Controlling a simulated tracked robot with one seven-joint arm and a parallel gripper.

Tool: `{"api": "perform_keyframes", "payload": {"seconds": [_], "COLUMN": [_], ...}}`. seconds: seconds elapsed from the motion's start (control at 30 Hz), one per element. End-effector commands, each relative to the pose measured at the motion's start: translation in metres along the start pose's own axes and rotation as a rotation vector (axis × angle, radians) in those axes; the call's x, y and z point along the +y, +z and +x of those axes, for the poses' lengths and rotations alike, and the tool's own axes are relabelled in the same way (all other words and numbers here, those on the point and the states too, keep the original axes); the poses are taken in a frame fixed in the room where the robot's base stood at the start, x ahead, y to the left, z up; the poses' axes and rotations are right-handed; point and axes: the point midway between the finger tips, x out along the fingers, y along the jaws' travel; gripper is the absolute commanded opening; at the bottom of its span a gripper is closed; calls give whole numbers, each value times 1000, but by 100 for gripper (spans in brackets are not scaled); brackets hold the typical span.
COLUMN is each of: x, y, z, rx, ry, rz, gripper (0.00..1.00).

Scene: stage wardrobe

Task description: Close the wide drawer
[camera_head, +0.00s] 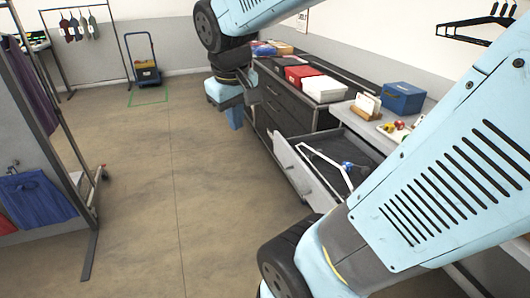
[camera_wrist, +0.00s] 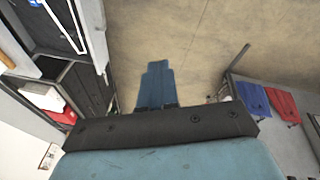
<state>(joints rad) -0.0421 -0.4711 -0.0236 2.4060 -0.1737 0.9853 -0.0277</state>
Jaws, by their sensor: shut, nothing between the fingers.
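A light grey drawer (camera_head: 305,174) stands pulled out from under a pale counter on the right in the head view, with its front panel facing left. Its inside shows a white hanger-like frame and a small blue piece. In the wrist view the drawer front (camera_wrist: 91,33) shows at the upper left. My gripper (camera_head: 235,120) hangs pointing down beyond the drawer, in front of the dark cabinet, apart from the drawer front. In the wrist view its blue fingers (camera_wrist: 155,87) are together and empty. My arm hides part of the drawer's near end.
A dark cabinet (camera_head: 285,109) with closed drawers stands behind, bearing red and white boxes. A blue box (camera_head: 402,98) sits on the counter. A clothes rack with a blue garment (camera_head: 38,199) stands at left. The floor (camera_head: 150,190) between is clear.

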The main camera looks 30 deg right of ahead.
Motion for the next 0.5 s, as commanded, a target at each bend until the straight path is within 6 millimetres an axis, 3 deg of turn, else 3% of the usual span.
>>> {"api": "perform_keyframes", "payload": {"seconds": [0.5], "x": [44], "y": [-60], "z": [89], "rx": [-401], "ry": [166], "rz": [-266], "gripper": [0]}}
